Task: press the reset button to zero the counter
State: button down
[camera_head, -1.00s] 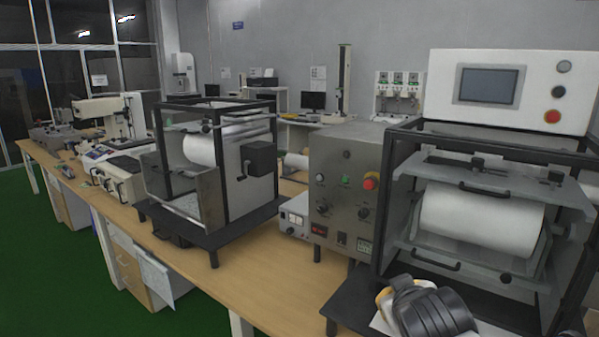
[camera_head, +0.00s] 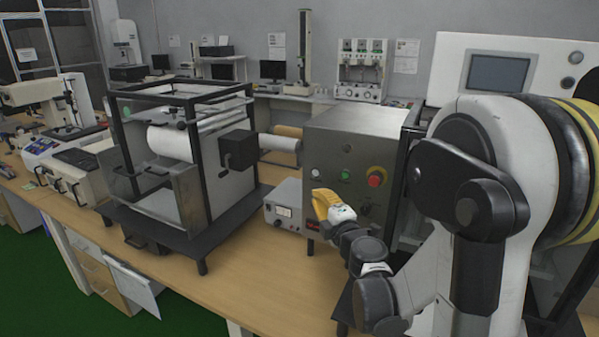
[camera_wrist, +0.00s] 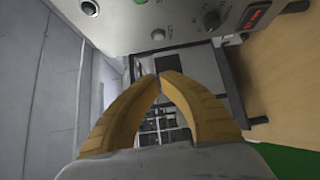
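A grey metal control box (camera_head: 358,142) stands on the bench. Its front has a white button (camera_head: 315,173), a green button (camera_head: 345,174) and a red emergency-stop knob (camera_head: 375,178) on yellow. I cannot read which button is reset. A small red-lit display, likely the counter, shows at the panel's edge in the wrist view (camera_wrist: 256,17); its digits are unreadable. My gripper (camera_head: 323,198) has yellow fingers and is in front of the panel's lower part, hiding some of it. In the wrist view my gripper (camera_wrist: 161,75) has its fingertips together, nothing between them, apparently clear of the panel.
A small grey power unit (camera_head: 284,205) sits left of the box. A black-framed roller machine (camera_head: 180,160) stands further left. A white-topped machine with a screen (camera_head: 497,72) is at right, partly behind my arm. Bare bench (camera_head: 250,275) lies in front.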

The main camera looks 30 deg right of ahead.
jog(key=shift+s, duration=0.1)
jog(key=b, duration=0.3)
send_near(315, 173)
jog(key=w+a, duration=0.4)
jog(key=w, duration=0.2)
jog(key=shift+w+d+r+b, duration=0.15)
jog(key=shift+w+d, duration=0.45)
jog(key=shift+d, duration=0.25)
jog(key=shift+w+d+r+b, duration=0.15)
jog(key=shift+w+d, duration=0.4)
jog(key=shift+d, duration=0.3)
